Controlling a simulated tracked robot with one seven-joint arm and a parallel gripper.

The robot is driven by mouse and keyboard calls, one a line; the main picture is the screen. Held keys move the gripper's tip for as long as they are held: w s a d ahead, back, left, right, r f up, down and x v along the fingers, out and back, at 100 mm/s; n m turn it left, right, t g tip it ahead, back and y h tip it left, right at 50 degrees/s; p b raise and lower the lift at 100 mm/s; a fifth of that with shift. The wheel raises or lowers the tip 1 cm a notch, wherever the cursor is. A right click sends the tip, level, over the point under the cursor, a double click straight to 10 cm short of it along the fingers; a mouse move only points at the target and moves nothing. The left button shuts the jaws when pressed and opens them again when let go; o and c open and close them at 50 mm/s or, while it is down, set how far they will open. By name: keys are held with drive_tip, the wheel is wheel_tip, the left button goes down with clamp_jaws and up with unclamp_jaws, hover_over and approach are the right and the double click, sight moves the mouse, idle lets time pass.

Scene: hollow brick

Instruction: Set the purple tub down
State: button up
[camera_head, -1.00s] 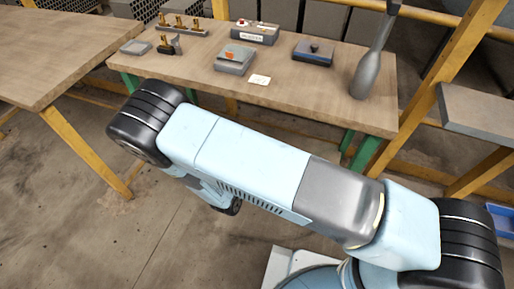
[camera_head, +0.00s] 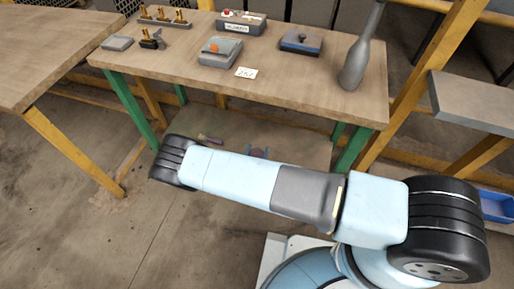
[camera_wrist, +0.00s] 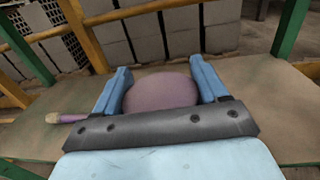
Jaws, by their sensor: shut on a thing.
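The purple tub (camera_wrist: 160,92) shows in the wrist view between the two blue fingers of my gripper (camera_wrist: 162,88), which is shut on it. Its lower part is hidden behind the gripper's dark crossbar. The tub is over the low shelf (camera_head: 300,142) beneath the workbench. I cannot tell whether it touches the shelf.
A thin purple-handled tool (camera_wrist: 68,118) with a tan end lies on the shelf left of the tub. The workbench top (camera_head: 200,85) above holds several grey devices and a tall grey bottle-like object (camera_head: 358,62). Green legs (camera_head: 352,150) and yellow posts flank the shelf.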

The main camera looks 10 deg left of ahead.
drive_tip(key=w+f, duration=0.4)
drive_tip(key=w, duration=0.1)
drive_tip(key=w+f, duration=0.3)
drive_tip(key=shift+w+a, duration=0.1)
drive_tip(key=shift+a, duration=0.25)
drive_tip(key=shift+w+f, duration=0.2)
drive_tip(key=shift+f, duration=1.6)
drive_tip(key=o, duration=1.2)
drive_tip(key=shift+s, duration=0.1)
drive_tip(key=s, duration=1.1)
drive_tip(key=shift+s, duration=0.4)
